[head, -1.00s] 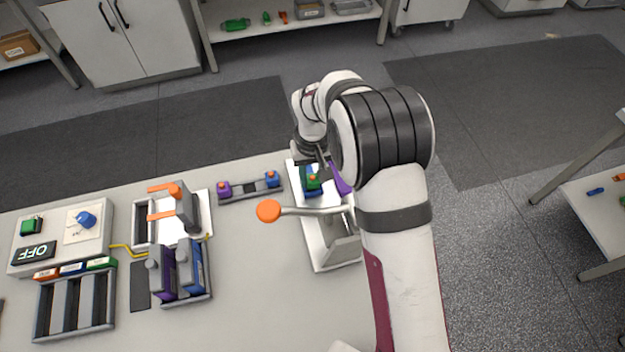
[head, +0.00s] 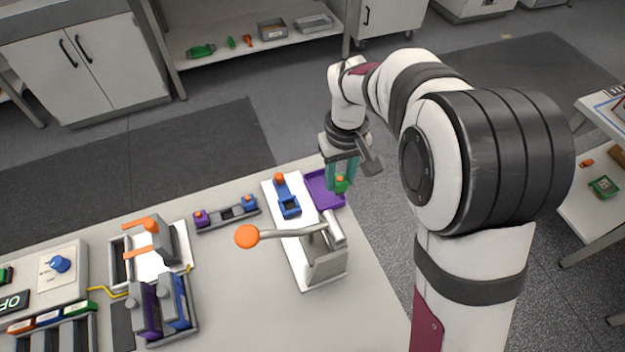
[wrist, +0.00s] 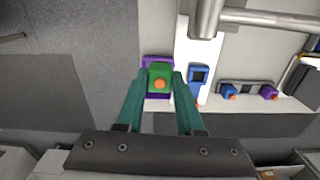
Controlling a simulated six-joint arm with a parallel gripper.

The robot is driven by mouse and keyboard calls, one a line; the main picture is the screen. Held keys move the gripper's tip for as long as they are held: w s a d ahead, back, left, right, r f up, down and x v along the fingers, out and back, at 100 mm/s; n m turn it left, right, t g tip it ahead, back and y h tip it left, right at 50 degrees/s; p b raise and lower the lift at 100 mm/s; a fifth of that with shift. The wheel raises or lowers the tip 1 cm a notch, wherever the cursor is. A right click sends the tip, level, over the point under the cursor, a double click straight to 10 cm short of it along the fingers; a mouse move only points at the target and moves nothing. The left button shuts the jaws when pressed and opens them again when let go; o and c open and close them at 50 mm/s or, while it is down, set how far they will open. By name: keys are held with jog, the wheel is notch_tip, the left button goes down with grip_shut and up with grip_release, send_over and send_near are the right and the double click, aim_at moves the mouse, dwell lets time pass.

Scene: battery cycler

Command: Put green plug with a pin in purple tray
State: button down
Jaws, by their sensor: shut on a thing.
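My gripper (head: 342,177) is shut on the green plug (head: 341,184), which has an orange pin on top. In the wrist view the plug (wrist: 159,78) sits between the teal fingertips (wrist: 159,85). The purple tray (head: 322,190) is at the right edge of the table, beside the white base plate. The plug is over the tray's right part in the head view. In the wrist view the plug covers most of the tray (wrist: 150,61). I cannot tell whether the plug touches the tray floor.
A blue holder with an orange pin (head: 287,200) lies on the white plate left of the tray. A lever press with an orange knob (head: 247,236) stands in front. A grey rack with purple and blue plugs (head: 226,214) is further left. Floor lies beyond the table edge.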

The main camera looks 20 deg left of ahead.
jog(key=shift+w, duration=0.45)
jog(key=shift+n, duration=0.3)
jog(key=shift+w+a+f, duration=0.75)
jog(key=shift+a+f, duration=0.1)
jog(key=shift+f, duration=1.05)
jog(key=shift+w+a+f, duration=0.75)
jog(key=shift+a+f, duration=0.05)
jog(key=shift+f, duration=1.15)
jog(key=shift+w+a+f, duration=0.75)
jog(key=shift+a+f, duration=0.1)
jog(key=shift+f, duration=1.05)
jog(key=shift+c, duration=2.3)
grip_release()
notch_tip(320, 180, up, 16)
jog(key=shift+f, duration=0.1)
